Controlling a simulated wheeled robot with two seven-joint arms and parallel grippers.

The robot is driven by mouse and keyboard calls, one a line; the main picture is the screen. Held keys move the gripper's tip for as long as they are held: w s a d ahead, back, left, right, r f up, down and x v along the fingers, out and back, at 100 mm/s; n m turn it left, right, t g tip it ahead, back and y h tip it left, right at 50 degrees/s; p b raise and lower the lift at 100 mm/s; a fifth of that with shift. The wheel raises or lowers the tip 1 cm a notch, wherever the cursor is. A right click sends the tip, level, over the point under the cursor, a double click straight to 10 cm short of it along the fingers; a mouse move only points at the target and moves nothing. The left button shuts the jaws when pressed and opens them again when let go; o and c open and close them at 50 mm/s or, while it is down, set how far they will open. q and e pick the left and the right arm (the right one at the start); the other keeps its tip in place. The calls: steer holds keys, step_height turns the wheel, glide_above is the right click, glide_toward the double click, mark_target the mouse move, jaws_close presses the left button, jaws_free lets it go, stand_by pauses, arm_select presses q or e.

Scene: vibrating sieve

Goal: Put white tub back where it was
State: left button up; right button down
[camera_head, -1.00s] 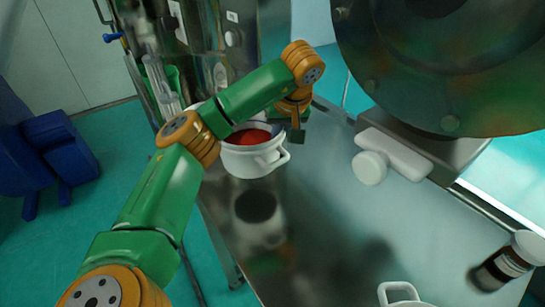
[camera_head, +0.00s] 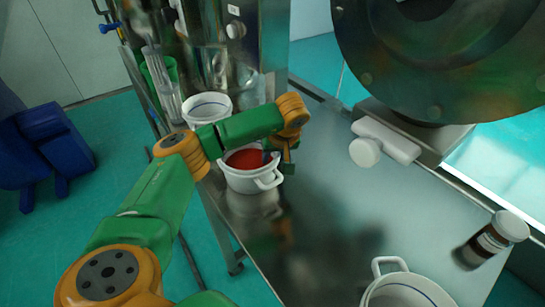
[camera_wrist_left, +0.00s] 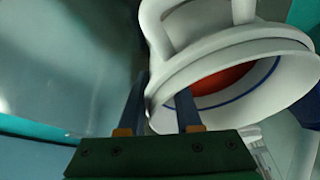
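A white tub with handles and red contents (camera_head: 248,178) is near the table's left edge in the head view. Its base is at or close to the steel top; I cannot tell whether it touches. My left gripper (camera_head: 287,158) is at its right side, shut on the rim. In the left wrist view, the tub (camera_wrist_left: 215,55) looks tilted, with its rim between the fingers (camera_wrist_left: 162,98), one inside and one outside. My right gripper is not in view.
A second white tub (camera_head: 207,106) stands just behind, and another (camera_head: 405,290) at the bottom edge. A brown bottle with a white cap (camera_head: 492,238) stands at right. The large round sieve machine (camera_head: 430,65) overhangs the back right. The steel table's middle (camera_head: 335,190) is clear.

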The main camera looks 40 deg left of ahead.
arm_select(q)
steer(key=shift+w+d+r, duration=0.1)
steer(key=shift+r, duration=0.15)
steer(key=b+v, duration=0.1)
steer(key=v, duration=0.6)
steer(key=shift+b, duration=0.3)
steer(key=shift+f, duration=0.1)
